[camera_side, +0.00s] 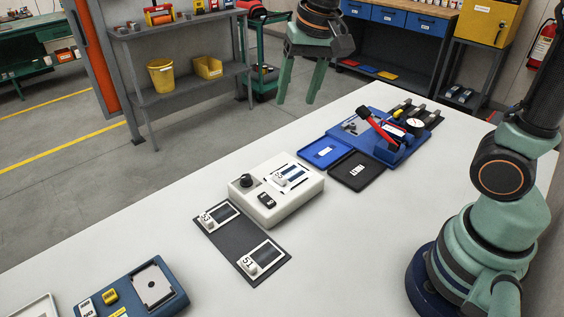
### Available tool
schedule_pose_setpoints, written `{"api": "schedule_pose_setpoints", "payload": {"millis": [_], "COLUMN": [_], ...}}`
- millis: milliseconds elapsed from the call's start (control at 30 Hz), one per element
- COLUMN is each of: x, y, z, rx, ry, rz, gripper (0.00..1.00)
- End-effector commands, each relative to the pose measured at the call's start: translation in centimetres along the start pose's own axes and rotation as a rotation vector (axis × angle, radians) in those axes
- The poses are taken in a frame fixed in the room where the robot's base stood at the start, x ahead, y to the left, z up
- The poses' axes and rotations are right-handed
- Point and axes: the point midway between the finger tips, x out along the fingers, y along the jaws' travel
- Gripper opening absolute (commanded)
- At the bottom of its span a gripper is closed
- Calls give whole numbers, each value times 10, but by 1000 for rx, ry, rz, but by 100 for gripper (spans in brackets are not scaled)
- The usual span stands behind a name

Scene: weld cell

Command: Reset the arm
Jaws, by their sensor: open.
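My gripper (301,84) hangs in the upper middle of the side view, above and beyond the far edge of the white table. Its two green fingers point down and are spread apart, with nothing between them. My arm's base and lower links stand at the right. The link between the base and the gripper is outside the picture at the top.
On the white table (150,215) stand a white device (262,205), a dark mat (228,238) with two numbered blocks, a blue tray (176,301), a blue fixture (398,150) with a red lever, and a black tray (357,171). The table's near middle is bare.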

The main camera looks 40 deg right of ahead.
Motion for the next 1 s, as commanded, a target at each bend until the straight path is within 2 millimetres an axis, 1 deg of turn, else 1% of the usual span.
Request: {"api": "schedule_pose_setpoints", "payload": {"millis": [33,200,300,433,633,1000], "x": [-8,-20,-22,-20,-17,-17], "y": [11,42,58,73,82,82], "z": [6,28,40,53,61,61], "rx": [-43,-213,-305,-399,-468,-473], "ry": [28,113,161,208,242,242], "rz": [-13,-35,-38,-34,-27,-26], "gripper": [60,60,60,60,60,60]}}
